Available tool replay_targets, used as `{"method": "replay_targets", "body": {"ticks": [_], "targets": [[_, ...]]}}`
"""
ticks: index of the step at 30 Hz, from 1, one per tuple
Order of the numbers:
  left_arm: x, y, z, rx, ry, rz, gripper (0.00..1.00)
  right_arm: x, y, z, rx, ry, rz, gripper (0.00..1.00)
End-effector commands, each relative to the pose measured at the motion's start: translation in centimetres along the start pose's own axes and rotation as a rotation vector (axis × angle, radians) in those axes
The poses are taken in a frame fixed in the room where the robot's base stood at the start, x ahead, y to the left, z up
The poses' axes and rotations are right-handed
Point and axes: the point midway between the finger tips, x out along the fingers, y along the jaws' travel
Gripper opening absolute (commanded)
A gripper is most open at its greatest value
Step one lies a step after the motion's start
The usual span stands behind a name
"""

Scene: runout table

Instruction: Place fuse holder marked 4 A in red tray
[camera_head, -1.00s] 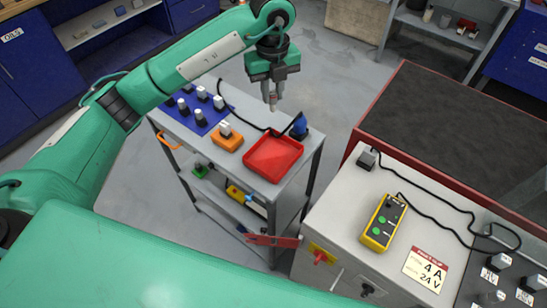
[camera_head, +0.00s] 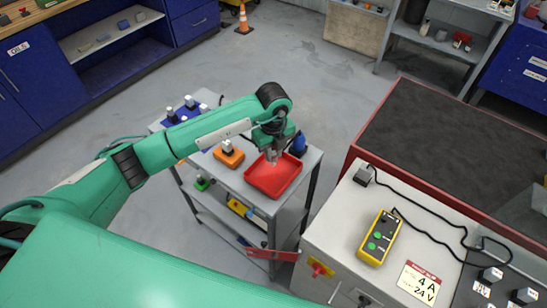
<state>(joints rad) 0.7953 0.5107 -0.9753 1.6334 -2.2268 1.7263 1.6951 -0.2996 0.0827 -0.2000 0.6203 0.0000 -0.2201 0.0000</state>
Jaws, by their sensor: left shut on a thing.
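The red tray (camera_head: 259,188) sits on the near right part of the grey cart's top. My left gripper (camera_head: 272,155) points down over the tray's far part, shut on a small fuse holder. The holder is mostly hidden by the fingers, and its marking cannot be read. Whether it touches the tray floor cannot be told. More fuse holders stand on a blue mat (camera_head: 176,107), partly hidden behind my left arm. My right gripper is not in view.
An orange block (camera_head: 229,155) with a light-topped piece stands left of the tray. A blue object (camera_head: 298,144) stands close to its right. A machine with a yellow pendant (camera_head: 380,238) and a sign reading 4 A 24 V (camera_head: 419,282) is at the right.

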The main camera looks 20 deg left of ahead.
Motion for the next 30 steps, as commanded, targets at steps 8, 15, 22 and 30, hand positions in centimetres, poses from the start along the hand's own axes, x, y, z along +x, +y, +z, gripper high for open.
{"method": "replay_targets", "body": {"ticks": [8,15,22,30], "targets": [[3.4,0.1,-0.1,0.000,0.003,0.004,0.00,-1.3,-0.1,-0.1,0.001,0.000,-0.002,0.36],[4.6,0.0,0.0,0.001,0.000,0.000,0.00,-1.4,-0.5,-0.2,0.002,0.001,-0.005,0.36],[5.0,0.0,0.0,0.001,0.000,0.000,0.00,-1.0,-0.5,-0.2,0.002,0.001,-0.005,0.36],[4.8,0.0,0.0,0.001,0.000,0.001,0.42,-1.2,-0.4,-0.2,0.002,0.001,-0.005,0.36]]}}
